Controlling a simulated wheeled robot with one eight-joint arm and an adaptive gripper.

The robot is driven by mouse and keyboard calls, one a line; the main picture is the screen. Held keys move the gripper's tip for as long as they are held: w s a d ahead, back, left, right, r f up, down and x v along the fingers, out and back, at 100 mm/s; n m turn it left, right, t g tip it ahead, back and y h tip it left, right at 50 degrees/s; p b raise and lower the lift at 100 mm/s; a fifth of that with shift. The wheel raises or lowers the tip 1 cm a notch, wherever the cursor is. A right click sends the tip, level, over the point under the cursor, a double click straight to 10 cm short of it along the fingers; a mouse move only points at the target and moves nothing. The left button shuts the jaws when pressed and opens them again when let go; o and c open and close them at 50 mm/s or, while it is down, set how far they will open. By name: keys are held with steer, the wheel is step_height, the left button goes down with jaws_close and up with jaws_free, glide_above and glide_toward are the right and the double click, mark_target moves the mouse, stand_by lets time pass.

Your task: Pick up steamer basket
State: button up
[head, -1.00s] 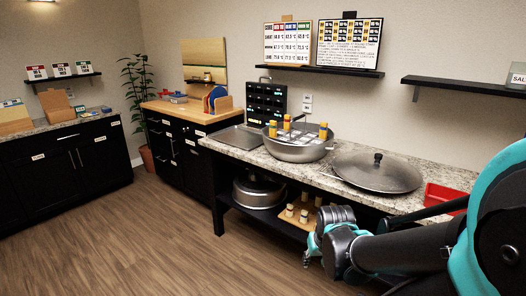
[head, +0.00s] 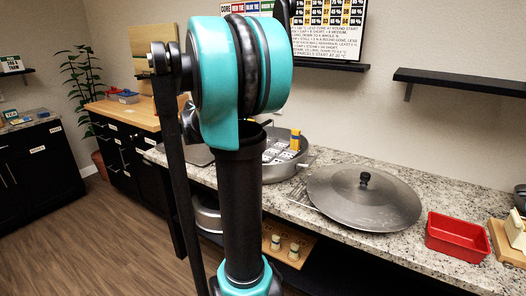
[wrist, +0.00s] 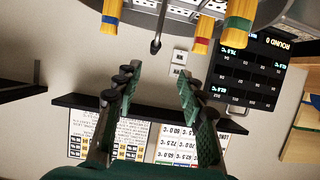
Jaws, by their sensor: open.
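The steamer basket (head: 298,165) appears to be the wide steel vessel on the granite counter, with cards and a yellow-handled piece inside. My arm hides its left part in the head view. In the wrist view its steel edge (wrist: 292,12) lies along the top, with several yellow handles with coloured bands and a dark rod hanging into view. My gripper (wrist: 155,72) is open and empty, its fingers apart from the basket and pointing toward it. The head view does not show the gripper. Whether the basket sits inside a larger pot is unclear.
A large domed lid (head: 365,203) lies right of the basket. A red tray (head: 460,237) is further right. A wall shelf (head: 425,78) and a chart shelf (wrist: 140,113) border the space. A black display panel (wrist: 246,72) stands near the basket. A pot (head: 207,218) sits below the counter.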

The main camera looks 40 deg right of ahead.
steer(key=x, duration=1)
steer(key=shift+w+d+f, duration=0.1)
steer(key=shift+d, duration=0.05)
steer(key=shift+s+d+x, duration=0.1)
steer(key=shift+s+x, duration=0.05)
steer(key=shift+x, duration=1.25)
steer(key=shift+s+d+x, duration=0.1)
steer(key=shift+s+x, duration=0.1)
steer(key=shift+x, duration=1.25)
steer(key=shift+r, duration=0.2)
jaws_close()
